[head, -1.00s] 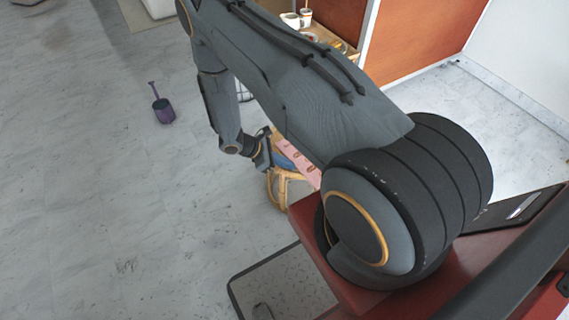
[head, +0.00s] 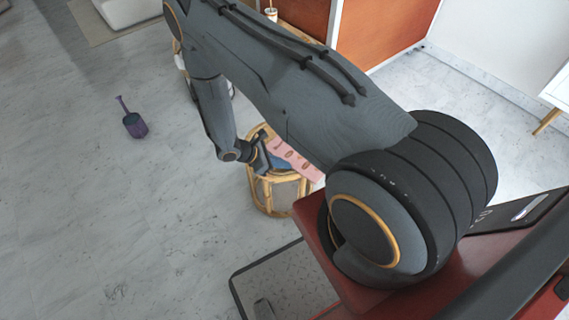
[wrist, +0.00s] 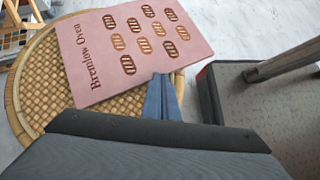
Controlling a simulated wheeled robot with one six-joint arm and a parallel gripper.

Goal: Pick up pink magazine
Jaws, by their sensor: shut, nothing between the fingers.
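The pink magazine (wrist: 130,45), titled "Bremlow Oven" with rows of brown bread pictures, lies on a round woven stool (wrist: 30,75) in the wrist view. Part of it reaches past the stool's edge at the right. The magazine also shows in the head view (head: 297,160), partly hidden by my arm. My gripper (wrist: 163,77) has its blue fingers together at the magazine's lower edge, with nothing between them. I cannot tell whether the fingertips touch the magazine.
A grey, dark-edged platform (wrist: 250,95) stands right of the stool in the wrist view. A purple object with a handle (head: 135,125) sits on the pale floor to the left in the head view. Orange panels (head: 385,30) stand behind. The left floor is largely clear.

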